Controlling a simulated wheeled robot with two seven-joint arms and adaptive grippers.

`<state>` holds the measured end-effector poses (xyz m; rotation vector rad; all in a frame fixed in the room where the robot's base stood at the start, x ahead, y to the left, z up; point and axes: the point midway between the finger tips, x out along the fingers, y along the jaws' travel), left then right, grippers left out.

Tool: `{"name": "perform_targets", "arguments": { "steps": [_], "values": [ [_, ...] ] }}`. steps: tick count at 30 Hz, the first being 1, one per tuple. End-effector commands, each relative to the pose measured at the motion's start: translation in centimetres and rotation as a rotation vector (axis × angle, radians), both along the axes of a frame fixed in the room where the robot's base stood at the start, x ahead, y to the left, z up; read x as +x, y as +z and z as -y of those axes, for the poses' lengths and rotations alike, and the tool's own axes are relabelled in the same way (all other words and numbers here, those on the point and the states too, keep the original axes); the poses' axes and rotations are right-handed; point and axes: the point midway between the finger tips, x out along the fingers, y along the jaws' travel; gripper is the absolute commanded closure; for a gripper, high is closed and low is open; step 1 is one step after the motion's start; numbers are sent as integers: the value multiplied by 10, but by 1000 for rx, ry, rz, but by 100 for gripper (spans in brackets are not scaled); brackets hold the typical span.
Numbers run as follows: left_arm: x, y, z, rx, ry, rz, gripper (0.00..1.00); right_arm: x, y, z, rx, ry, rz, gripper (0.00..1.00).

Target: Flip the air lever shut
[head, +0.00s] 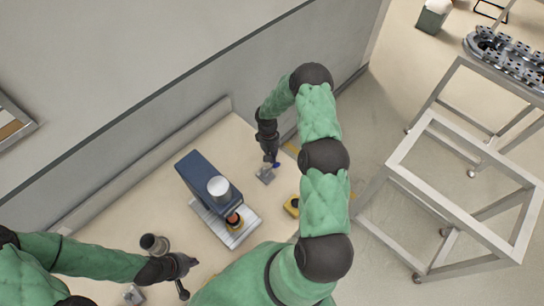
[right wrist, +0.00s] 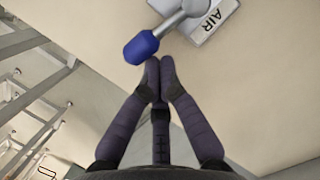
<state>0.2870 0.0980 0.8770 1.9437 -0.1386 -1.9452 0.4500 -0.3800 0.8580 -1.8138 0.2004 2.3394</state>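The air lever (right wrist: 184,17) has a grey metal arm with a blue knob (right wrist: 141,47) at its end, on a grey base plate marked AIR (right wrist: 212,20). In the head view the lever's base (head: 265,176) is on the beige table, with the blue knob (head: 277,164) beside it. My right gripper (right wrist: 160,66) has its fingertips together with nothing between them. The tips are just below the knob and lever arm in the right wrist view; contact is unclear. My left gripper (head: 182,280) is at the lower left of the head view, its fingers too small to judge.
A dark blue machine (head: 197,173) with a white round cap stands left of the lever. A yellow box (head: 292,205) is near the table's right edge. A grey cylinder (head: 153,243) is near my left gripper. A wall runs behind; a metal frame (head: 440,125) stands at right.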

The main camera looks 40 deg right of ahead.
Motion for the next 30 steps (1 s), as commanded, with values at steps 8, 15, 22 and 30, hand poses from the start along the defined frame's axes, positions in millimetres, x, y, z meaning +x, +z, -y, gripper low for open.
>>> {"name": "perform_targets", "arguments": {
  "steps": [8,15,22,30],
  "values": [
    [0,-11,0,0,0,0,100,-13,-1,0,-1,-124,0,100],
    [0,-24,0,0,0,0,100,-24,-2,2,0,-307,0,100],
    [0,-32,0,0,0,0,100,-34,-1,2,0,-459,0,100],
    [0,-37,0,0,0,0,100,-41,0,1,0,-564,-1,100]
  ]
}}
